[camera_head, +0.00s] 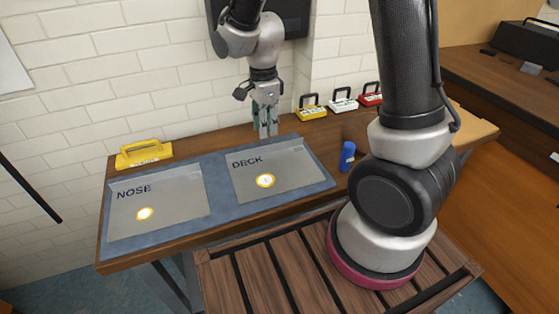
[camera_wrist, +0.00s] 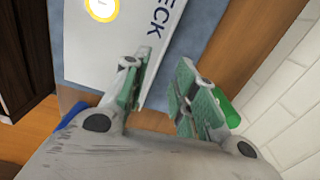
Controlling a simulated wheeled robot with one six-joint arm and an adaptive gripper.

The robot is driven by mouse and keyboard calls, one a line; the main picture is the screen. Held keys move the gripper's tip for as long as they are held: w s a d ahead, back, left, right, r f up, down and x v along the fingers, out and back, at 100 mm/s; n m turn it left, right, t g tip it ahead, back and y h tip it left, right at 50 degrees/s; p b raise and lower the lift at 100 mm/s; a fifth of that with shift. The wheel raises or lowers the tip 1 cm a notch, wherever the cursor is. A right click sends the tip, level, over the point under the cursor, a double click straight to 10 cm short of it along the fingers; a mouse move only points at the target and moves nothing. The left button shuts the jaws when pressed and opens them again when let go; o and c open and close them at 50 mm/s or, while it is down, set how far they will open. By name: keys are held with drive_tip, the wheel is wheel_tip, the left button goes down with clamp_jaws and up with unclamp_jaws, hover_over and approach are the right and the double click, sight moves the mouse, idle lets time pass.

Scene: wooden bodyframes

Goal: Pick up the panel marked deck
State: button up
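The deck panel (camera_head: 287,172) is a flat grey plate lettered DECK, with a yellow-ringed white disc. It lies on the right half of a blue mat (camera_head: 222,217) on the wooden bench. The wrist view shows part of the panel (camera_wrist: 97,52), with the letters "ECK" and the disc. My gripper (camera_head: 265,135) points down near the panel's far edge, apart from it as far as I can tell. In the wrist view my gripper's (camera_wrist: 162,80) green-padded fingers are apart with nothing between them; the left finger overlaps the panel's edge in the picture.
The nose panel (camera_head: 180,205) lies left on the mat. A yellow handled object (camera_head: 143,155) stands behind it. A blue cylinder (camera_head: 347,157) stands right of the mat. Yellow (camera_head: 311,110), white (camera_head: 343,104) and red (camera_head: 370,98) handled cases stand behind. A partly hidden green object (camera_wrist: 229,110) is beside my gripper.

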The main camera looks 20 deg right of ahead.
sight(275, 168)
drive_tip(key=shift+f+m, duration=0.45)
drive_tip(key=shift+m, duration=0.15)
wheel_tip(275, 168, down, 7)
drive_tip(key=shift+w+r, duration=0.1)
drive_tip(key=shift+w, duration=0.05)
clamp_jaws()
